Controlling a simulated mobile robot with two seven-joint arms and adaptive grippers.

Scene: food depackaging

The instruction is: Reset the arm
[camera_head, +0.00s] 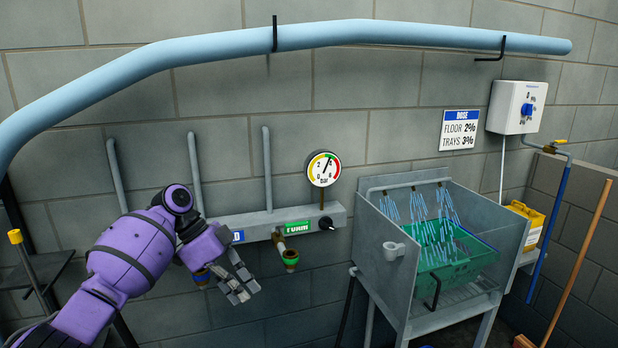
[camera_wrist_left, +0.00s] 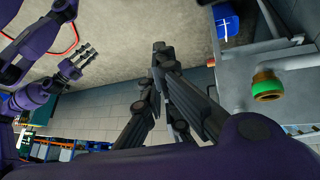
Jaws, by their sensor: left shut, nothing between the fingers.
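My left gripper (camera_head: 240,291) is at the end of the purple arm, in front of the wall and below and left of the valve manifold. Its dark fingers show large in the left wrist view (camera_wrist_left: 162,55), closed together at the tips with nothing between them. It is apart from the manifold fittings. My right gripper (camera_wrist_left: 80,62) shows small at the left of the left wrist view, on another purple arm. I cannot tell whether it is open or shut, and it is not in the head view.
The grey manifold (camera_head: 335,215) carries a brass outlet with a green ring (camera_head: 290,258) and a gauge (camera_head: 323,168). A metal sink (camera_head: 385,278) with a green crate (camera_head: 437,280) under water jets stands right. A blue pipe (camera_head: 350,34) spans the wall. A wooden pole (camera_head: 580,260) leans far right.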

